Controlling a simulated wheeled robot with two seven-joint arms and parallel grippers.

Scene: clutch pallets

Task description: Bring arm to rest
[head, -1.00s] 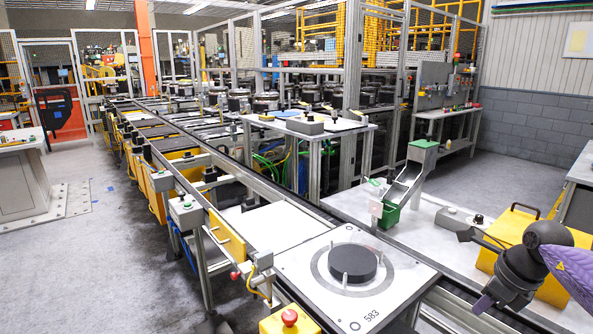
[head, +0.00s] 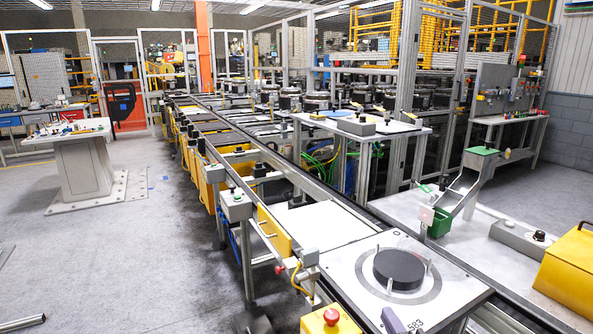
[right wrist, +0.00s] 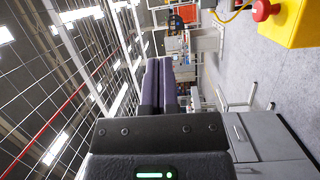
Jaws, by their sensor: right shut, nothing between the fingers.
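My right gripper (right wrist: 160,88) is shut and empty in the right wrist view, its two dark purple fingers together. In the head view only a small purple tip of the right gripper (head: 393,320) shows at the bottom edge, in front of the white pallet (head: 345,270). The pallet is marked 583 and carries a black round disc (head: 399,269) between upright pins. My left gripper is not in view.
A red emergency button (head: 331,316) on a yellow box stands at the pallet's near left; it also shows in the right wrist view (right wrist: 264,9). A yellow case (head: 568,280) and green bin (head: 440,222) stand right of the conveyor. Floor at left is largely clear.

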